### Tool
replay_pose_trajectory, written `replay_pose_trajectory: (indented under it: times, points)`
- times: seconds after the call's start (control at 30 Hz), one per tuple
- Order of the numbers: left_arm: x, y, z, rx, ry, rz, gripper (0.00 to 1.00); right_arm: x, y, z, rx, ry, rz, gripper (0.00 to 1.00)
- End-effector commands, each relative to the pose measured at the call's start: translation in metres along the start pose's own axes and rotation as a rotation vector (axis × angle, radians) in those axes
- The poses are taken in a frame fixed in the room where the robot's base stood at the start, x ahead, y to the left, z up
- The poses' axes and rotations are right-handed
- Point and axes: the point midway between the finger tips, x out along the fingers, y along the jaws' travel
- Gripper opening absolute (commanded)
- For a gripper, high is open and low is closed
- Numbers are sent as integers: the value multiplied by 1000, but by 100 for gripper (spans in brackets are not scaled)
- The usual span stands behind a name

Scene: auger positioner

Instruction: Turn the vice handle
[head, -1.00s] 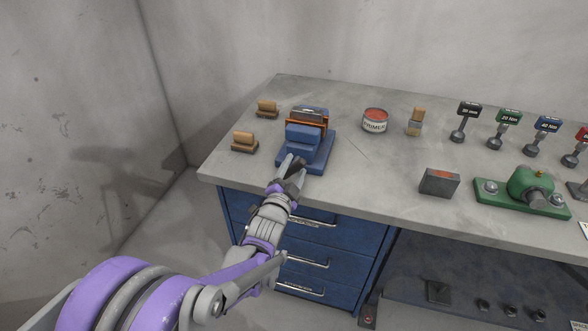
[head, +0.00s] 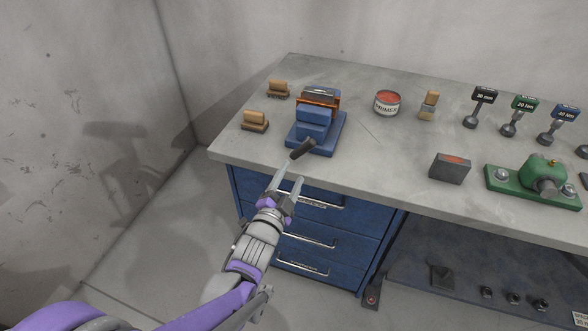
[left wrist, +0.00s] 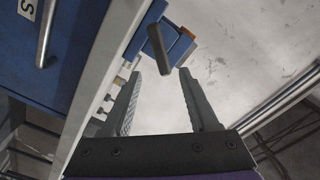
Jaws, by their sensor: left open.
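The blue vice (head: 312,133) stands at the left front part of the workbench. Its dark handle (head: 302,149) sticks out at the front, slanting up to the right in the head view. My left gripper (head: 286,181) is open and empty, in front of and below the handle, with a gap between them. In the left wrist view the two fingers (left wrist: 159,78) are spread. The handle (left wrist: 176,54) lies beyond the fingertips there, apart from them, with part of the blue vice (left wrist: 157,48) behind it. My right gripper is in neither view.
The workbench (head: 390,155) has a front edge above blue drawers (head: 310,240) with metal handles. Two wooden-backed brushes (head: 255,121) lie left of the vice. A primer can (head: 387,103), a grey block (head: 450,168) and a green fixture (head: 530,180) stand to the right.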

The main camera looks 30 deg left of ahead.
Motion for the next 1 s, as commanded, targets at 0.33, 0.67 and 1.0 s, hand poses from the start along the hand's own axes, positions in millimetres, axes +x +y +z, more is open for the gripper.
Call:
replay_pose_trajectory:
  times: [0.33, 0.67, 1.0]
  points:
    - [4, -5, 8, -30, -37, 4, 37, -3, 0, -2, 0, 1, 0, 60]
    - [26, -55, 108, -747, -586, 182, 0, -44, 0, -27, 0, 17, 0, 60]
    - [24, -134, 32, -1542, -627, 580, 0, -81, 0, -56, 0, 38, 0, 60]
